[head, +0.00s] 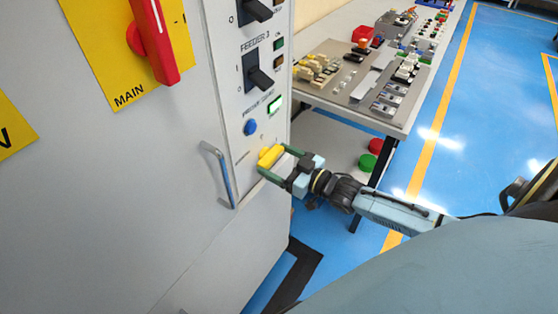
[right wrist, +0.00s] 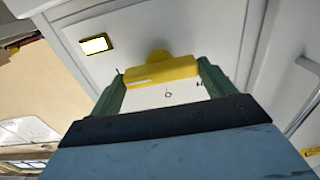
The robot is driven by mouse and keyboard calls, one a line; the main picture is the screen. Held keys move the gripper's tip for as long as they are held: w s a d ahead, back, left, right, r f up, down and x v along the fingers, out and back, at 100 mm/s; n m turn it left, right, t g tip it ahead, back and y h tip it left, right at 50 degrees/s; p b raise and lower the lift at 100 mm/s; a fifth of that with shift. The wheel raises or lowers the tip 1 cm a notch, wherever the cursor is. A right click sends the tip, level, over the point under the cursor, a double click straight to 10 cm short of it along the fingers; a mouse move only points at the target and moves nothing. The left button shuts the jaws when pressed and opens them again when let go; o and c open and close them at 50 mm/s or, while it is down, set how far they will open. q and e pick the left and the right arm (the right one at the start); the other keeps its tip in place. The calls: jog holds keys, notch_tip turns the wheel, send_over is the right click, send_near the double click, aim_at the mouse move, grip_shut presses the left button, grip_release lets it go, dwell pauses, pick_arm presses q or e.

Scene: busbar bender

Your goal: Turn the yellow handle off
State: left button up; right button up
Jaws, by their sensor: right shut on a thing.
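The yellow handle (head: 271,156) is on the lower part of the cabinet's narrow control panel, below the blue button. In the right wrist view the yellow handle (right wrist: 160,72) lies as a bar across the picture, with its round hub behind it. My right gripper (head: 272,162) has its green fingers on either side of the handle. In the right wrist view the right gripper (right wrist: 163,82) is shut on the handle, one finger at each end. Small marks, one like an O, show on the panel beside the handle. My left gripper is not in view.
The grey cabinet (head: 120,190) fills the left, with a red main handle (head: 152,45), black feeder switches (head: 259,78), a blue button (head: 250,127) and a metal door handle (head: 219,175). A table (head: 340,105) with parts stands behind at right. Blue floor (head: 460,130) is open at right.

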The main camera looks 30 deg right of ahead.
jog(key=n+p, duration=0.1)
jog(key=n, duration=0.2)
jog(key=shift+n, duration=0.4)
jog(key=n, duration=0.4)
jog(key=shift+n+p, duration=0.3)
jog(key=shift+p, duration=0.1)
jog(key=n, duration=0.4)
jog(key=shift+n+b, duration=0.5)
jog(key=shift+n, duration=2.2)
jog(key=o, duration=0.9)
jog(key=shift+s, duration=0.1)
